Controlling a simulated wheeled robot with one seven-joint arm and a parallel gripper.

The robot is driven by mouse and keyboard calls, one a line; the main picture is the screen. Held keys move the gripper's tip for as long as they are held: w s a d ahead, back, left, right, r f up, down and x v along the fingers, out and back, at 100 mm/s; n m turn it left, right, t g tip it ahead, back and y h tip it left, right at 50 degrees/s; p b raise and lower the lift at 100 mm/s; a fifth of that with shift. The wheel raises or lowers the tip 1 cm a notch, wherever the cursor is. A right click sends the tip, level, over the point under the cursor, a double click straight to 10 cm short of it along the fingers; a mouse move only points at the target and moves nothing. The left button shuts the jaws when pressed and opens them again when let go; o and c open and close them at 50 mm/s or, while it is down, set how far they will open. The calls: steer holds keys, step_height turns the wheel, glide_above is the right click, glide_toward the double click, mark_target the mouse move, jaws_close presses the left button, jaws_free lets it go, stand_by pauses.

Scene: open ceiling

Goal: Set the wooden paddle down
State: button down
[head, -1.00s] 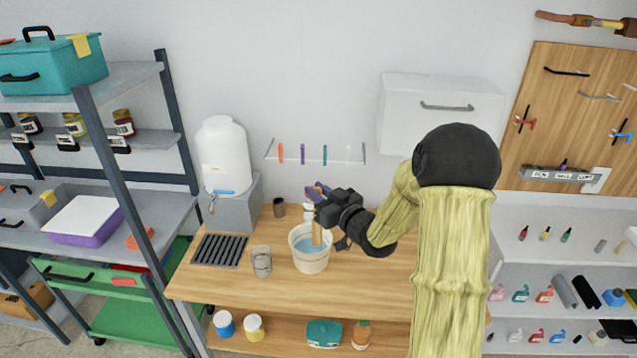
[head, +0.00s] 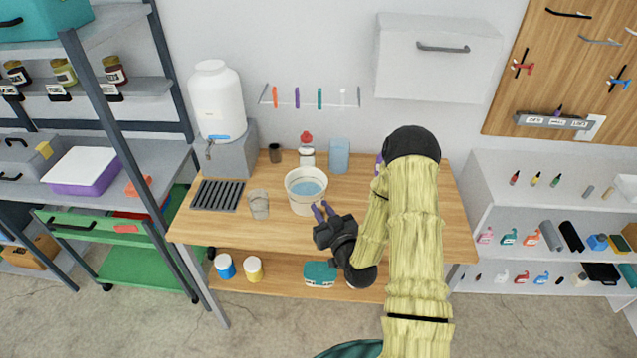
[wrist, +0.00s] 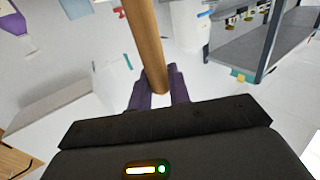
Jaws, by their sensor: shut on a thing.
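The wooden paddle (wrist: 147,45) shows in the wrist view as a round brown shaft, its near end between my purple fingertips. My gripper (wrist: 158,85) is shut on it. In the head view my gripper (head: 322,211) is over the wooden bench (head: 300,232), at the front right of the white bucket (head: 300,203). I cannot make the paddle out against the bench in the head view, and its far end is outside the wrist view.
Blue liquid is in the bucket. A metal cup (head: 259,204) and a dark slotted rack (head: 217,195) are left of it. The bench at right front looks clear, partly behind my arm.

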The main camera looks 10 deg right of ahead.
steer(key=s+f+m+h+b, duration=0.1)
steer(key=f+b, duration=0.4)
steer(key=f, duration=0.7)
steer(key=s+f+m+h+b, duration=0.1)
steer(key=s+f+b, duration=0.4)
steer(key=f, duration=0.7)
steer(key=shift+s+f+h, duration=0.2)
steer(key=shift+s+h, duration=0.4)
steer(key=shift+h, duration=0.3)
